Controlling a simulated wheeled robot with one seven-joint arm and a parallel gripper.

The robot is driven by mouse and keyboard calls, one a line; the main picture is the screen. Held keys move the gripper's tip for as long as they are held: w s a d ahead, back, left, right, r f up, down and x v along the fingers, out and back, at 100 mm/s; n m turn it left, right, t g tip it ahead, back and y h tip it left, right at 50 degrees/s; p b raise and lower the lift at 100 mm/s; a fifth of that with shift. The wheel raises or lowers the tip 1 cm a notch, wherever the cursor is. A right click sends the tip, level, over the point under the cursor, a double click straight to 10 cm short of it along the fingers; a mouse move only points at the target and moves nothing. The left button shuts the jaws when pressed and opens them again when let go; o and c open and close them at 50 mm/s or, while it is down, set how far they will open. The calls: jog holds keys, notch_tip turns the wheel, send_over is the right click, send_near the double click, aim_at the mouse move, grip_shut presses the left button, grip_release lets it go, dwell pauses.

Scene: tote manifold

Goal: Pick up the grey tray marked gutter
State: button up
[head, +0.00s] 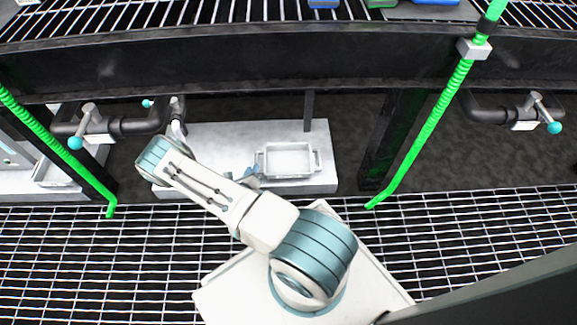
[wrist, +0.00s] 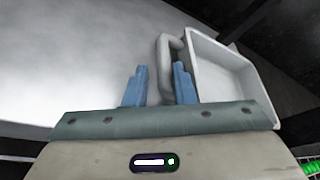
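A light grey tray (head: 289,160) with a loop handle at each end sits on a pale slab (head: 225,140) below the dark beam. No marking on it can be read. In the wrist view the tray (wrist: 222,68) is at the upper right, and its near handle (wrist: 164,60) points toward my gripper (wrist: 159,85). The two blue fingers are apart, one on each side of the handle as seen here. Contact cannot be made out. In the head view my gripper (head: 250,173) is at the tray's left end, partly hidden by my arm.
Another pale tray (head: 55,173) lies at the far left. Green hoses (head: 430,130) hang on both sides. Dark pipes with teal-tipped valve handles (head: 90,115) stand left and right. A dark beam (head: 250,62) crosses above the slab. Wire grating (head: 100,260) covers the floor in front.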

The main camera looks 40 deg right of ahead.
aim_at(256, 160)
jog(key=shift+b+x, duration=1.75)
jog(key=shift+x, duration=1.25)
jog(key=shift+r, duration=0.25)
grip_shut()
